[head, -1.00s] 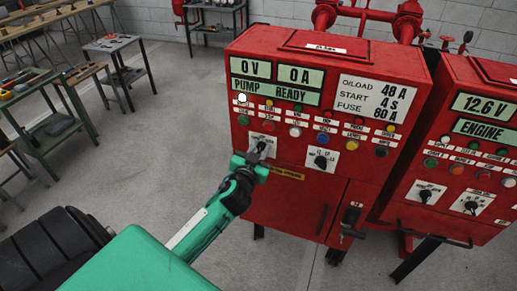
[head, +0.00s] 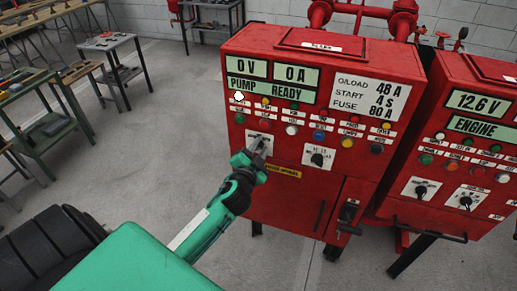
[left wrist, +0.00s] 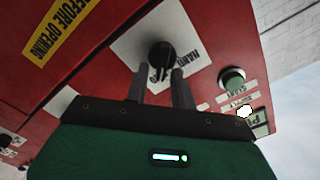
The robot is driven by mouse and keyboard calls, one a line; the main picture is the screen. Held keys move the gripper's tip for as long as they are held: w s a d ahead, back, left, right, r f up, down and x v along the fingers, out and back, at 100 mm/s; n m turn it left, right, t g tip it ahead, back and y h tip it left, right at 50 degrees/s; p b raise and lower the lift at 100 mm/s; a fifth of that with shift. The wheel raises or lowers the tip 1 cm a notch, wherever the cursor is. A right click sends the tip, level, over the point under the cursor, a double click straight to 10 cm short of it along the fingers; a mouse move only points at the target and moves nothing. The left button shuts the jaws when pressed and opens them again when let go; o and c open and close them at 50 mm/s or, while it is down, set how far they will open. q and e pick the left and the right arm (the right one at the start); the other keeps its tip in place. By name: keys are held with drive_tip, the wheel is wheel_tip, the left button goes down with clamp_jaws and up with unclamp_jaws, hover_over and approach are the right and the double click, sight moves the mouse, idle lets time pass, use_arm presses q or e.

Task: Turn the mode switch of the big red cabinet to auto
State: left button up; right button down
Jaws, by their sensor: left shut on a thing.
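The big red cabinet (head: 300,190) stands right of centre in the head view, with two lit displays and rows of coloured buttons. Its mode switch is a dark knob on a white plate at the lower left of the panel; it shows in the left wrist view (left wrist: 161,54), beside the printed word HAND. My left gripper (head: 259,146) reaches up to this plate and largely hides the knob in the head view. In the left wrist view its fingers (left wrist: 159,76) are shut on the knob. Which position the knob points to is unclear. My right gripper is not in view.
A second black knob (head: 317,160) sits right of the mode switch. Another red cabinet (head: 470,150) stands close on the right. Red pipes (head: 362,15) rise behind. Work tables (head: 40,110) stand at the far left, with open floor between.

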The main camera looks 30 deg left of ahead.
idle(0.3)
use_arm(q)
drive_tip(key=o, duration=0.6)
drive_tip(key=shift+o, duration=0.2)
drive_tip(key=shift+s+d+f, duration=0.1)
drive_tip(key=shift+s, duration=0.35)
drive_tip(key=b+v, duration=0.4)
drive_tip(key=v, duration=0.9)
drive_tip(key=shift+b, duration=0.4)
drive_tip(key=shift+w, duration=0.1)
